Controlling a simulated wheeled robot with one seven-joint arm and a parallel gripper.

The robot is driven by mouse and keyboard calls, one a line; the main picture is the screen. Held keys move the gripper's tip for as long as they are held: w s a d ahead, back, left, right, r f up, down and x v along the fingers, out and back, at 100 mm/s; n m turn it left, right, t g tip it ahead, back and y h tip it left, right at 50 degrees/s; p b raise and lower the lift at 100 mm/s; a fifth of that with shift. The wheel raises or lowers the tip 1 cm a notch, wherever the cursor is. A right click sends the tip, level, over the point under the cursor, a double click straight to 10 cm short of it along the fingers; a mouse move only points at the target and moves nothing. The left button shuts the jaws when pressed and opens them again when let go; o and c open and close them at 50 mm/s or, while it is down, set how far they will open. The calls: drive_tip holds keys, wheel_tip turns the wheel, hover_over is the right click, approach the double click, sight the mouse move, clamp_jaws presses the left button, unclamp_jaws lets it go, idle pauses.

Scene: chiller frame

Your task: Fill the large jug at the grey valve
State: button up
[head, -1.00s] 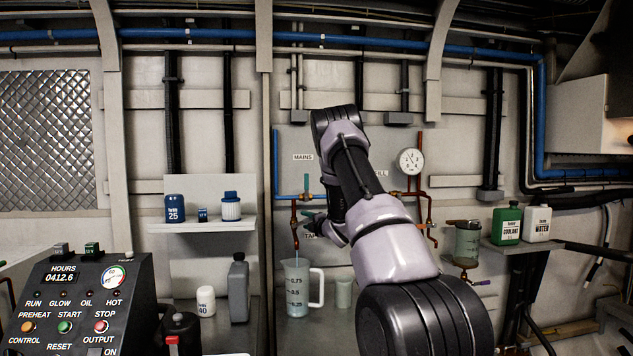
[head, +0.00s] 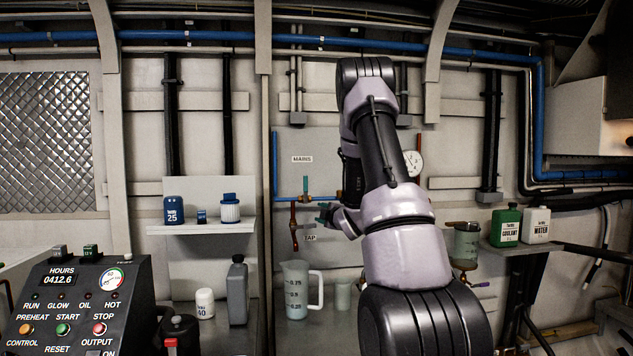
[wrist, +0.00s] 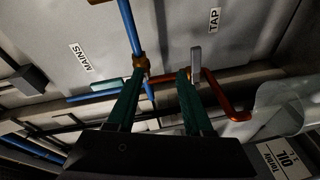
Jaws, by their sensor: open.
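The large jug (head: 296,288), clear with a white handle and marked levels, stands upright on the bench under the copper tap spout (head: 294,241). Its fill level is hard to tell. Part of a clear vessel, seemingly the jug, shows in the wrist view (wrist: 275,105). The grey valve's lever (wrist: 196,62) stands by the TAP label, close beside the right fingertip and outside the finger gap; I cannot tell whether they touch. My gripper (wrist: 161,73) is open with nothing between its green fingers. In the head view my gripper (head: 324,212) is beside the tap pipe, above the jug.
A teal-handled valve (head: 306,188) sits on the pipe under the MAINS label. A small clear cup (head: 343,295) stands right of the jug; a grey bottle (head: 238,290) stands to its left. A gauge (head: 412,163) is partly behind my arm.

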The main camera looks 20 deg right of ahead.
drive_tip(key=s+a+r+m+g, duration=0.2)
drive_tip(key=s+a+r+m, duration=0.3)
drive_tip(key=s, duration=0.3)
drive_tip(key=s+a+r+m+g+h, duration=0.1)
drive_tip(key=s+a+r+m+g, duration=0.2)
drive_tip(key=s+a+r+m, duration=0.2)
drive_tip(key=shift+s+r+m+g, duration=0.3)
drive_tip(key=shift+s+r+m, duration=1)
drive_tip(key=shift+s+r, duration=0.7)
drive_tip(key=shift+s+d+f, duration=0.1)
drive_tip(key=shift+s+f, duration=0.05)
drive_tip(key=shift+s, duration=0.05)
